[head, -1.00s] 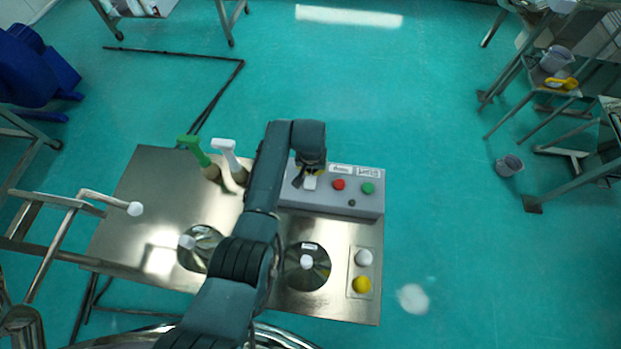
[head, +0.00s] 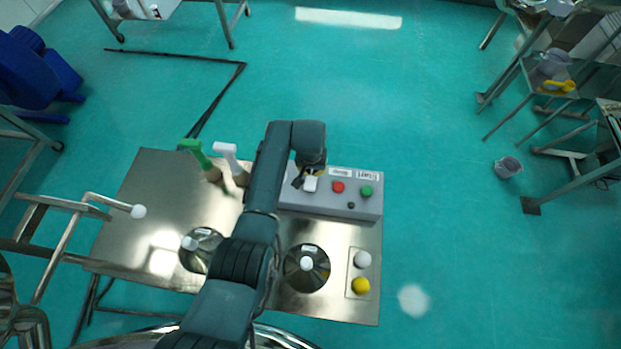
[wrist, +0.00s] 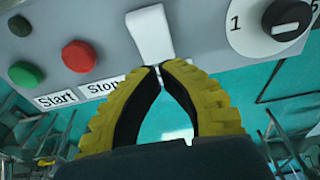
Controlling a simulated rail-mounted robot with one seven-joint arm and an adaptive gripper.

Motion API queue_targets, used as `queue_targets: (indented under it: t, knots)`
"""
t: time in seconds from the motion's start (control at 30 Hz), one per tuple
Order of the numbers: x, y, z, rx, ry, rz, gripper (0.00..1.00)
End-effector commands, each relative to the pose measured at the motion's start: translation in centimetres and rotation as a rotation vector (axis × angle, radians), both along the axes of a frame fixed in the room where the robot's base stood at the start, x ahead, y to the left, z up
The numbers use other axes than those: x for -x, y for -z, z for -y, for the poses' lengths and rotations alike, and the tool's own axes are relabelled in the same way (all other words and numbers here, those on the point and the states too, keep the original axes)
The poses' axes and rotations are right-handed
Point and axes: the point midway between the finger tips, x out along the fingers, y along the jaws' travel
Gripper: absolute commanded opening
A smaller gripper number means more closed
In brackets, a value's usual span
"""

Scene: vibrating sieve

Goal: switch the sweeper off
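The grey control box (head: 335,205) stands at the back right of the steel table. It has a red button (head: 338,187), labelled Stop, and a green button (head: 366,191), labelled Start. The red button (wrist: 79,56) and green button (wrist: 25,74) also show at left in the wrist view. A white lever-like switch (wrist: 149,32) sticks out of the box beside the red button. My gripper (wrist: 160,68) has yellow-backed fingers whose tips meet right at the switch's end. I cannot tell whether they touch it. In the head view my gripper (head: 306,177) partly covers that area.
A black knob (wrist: 287,17) on a numbered dial sits right of the switch in the wrist view. Green (head: 197,156) and white (head: 229,158) handles stand left of my arm. White (head: 362,259) and yellow (head: 360,286) knobs are at the table's right.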

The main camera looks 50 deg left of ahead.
Motion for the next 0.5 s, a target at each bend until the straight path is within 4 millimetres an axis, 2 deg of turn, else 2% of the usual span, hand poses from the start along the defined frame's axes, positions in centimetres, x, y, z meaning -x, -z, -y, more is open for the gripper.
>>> queue_targets:
  t: [0.03,0.5]
  knots:
    - [0.0,-0.8,0.0,0.001,0.0,-0.001,0.0]
    - [0.0,-4.6,0.0,0.001,0.0,-0.002,0.0]
